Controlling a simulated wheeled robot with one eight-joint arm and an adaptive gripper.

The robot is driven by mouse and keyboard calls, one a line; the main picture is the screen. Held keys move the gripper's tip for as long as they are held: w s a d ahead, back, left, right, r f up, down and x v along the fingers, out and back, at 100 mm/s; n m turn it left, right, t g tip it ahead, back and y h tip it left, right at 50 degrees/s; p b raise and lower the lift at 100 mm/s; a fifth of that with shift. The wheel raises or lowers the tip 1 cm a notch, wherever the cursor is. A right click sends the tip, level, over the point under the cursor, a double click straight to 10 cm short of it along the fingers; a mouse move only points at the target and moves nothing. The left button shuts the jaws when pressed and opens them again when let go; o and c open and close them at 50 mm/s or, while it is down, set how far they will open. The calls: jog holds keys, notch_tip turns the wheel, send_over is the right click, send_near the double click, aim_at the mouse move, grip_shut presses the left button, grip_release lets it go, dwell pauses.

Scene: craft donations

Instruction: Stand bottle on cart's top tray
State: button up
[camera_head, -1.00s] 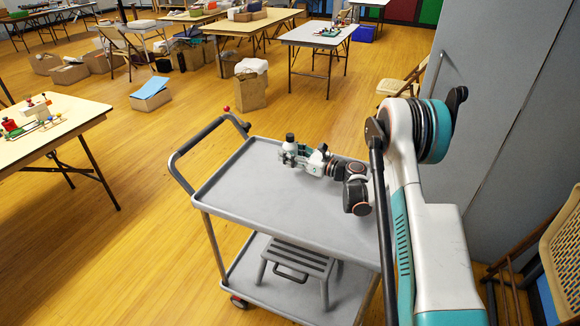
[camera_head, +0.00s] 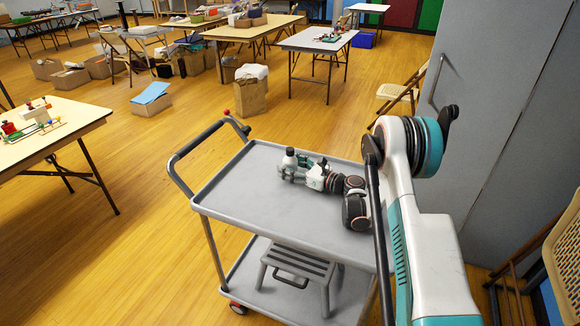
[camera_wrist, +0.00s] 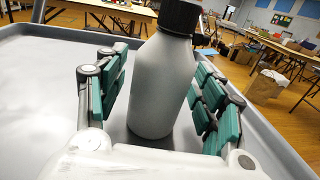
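The bottle (camera_wrist: 160,85) is grey with a black ribbed cap. In the wrist view it stands upright between my gripper's fingers, its base appearing to rest on the cart's grey top tray (camera_wrist: 35,95). In the head view the bottle (camera_head: 290,160) is small, near the tray's far edge, its lower part hidden by the fingers. My gripper (camera_wrist: 160,92) is open around the bottle, with a clear gap at the left pads and a narrower one at the right. My gripper (camera_head: 289,171) is low over the top tray (camera_head: 245,200).
The tray has a raised rim and is otherwise clear. A grey step stool (camera_head: 298,268) stands on the cart's lower shelf. A tall grey cabinet (camera_head: 490,110) is at right, a table with toys (camera_head: 50,135) at left, and a paper bag (camera_head: 250,95) beyond the cart.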

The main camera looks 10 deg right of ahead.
aim_at(296, 168)
jog(key=shift+r, duration=0.15)
jog(key=shift+s+d, duration=0.2)
jog(key=shift+d, duration=0.05)
jog(key=p+v, duration=0.2)
jog(key=v, duration=0.5)
